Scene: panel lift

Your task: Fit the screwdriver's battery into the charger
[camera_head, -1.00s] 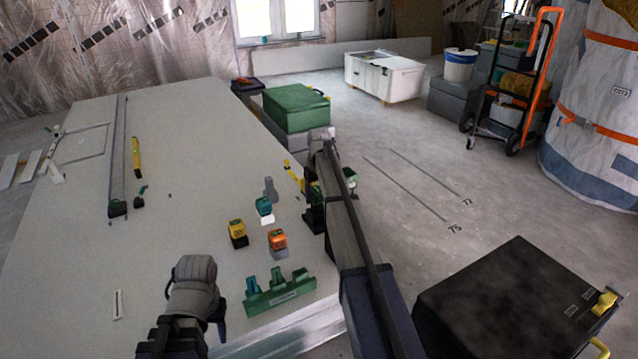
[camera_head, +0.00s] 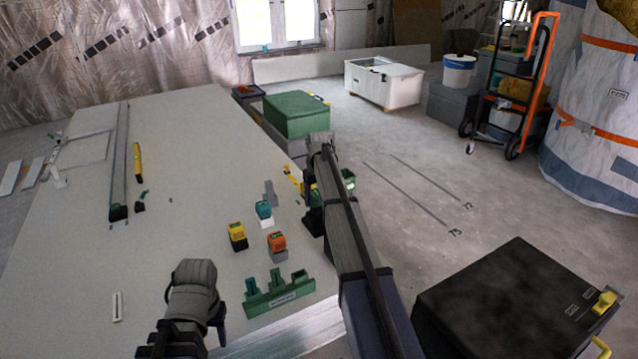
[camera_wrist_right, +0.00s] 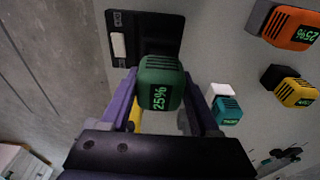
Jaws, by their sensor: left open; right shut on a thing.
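My right gripper (camera_wrist_right: 160,105) is shut on a green battery (camera_wrist_right: 160,80) with a lit 25% display. In the right wrist view a black plate-like unit with a pale pad, perhaps the charger (camera_wrist_right: 168,28), lies just beyond the battery, which overlaps its lower edge. I cannot tell whether they touch. In the head view my right gripper (camera_head: 314,212) is over the right edge of the board, largely hidden by its arm. My left gripper (camera_head: 196,305) is open over the near part of the board; its fingertips are mostly hidden. A small dark-and-teal tool, perhaps the screwdriver (camera_head: 140,206), lies farther left.
Orange (camera_head: 276,240), yellow (camera_head: 237,231) and teal (camera_head: 263,209) batteries stand on the large pale board (camera_head: 90,240). A green slotted rack (camera_head: 280,299) stands near its front edge. A green case (camera_head: 296,112) is beyond the right arm.

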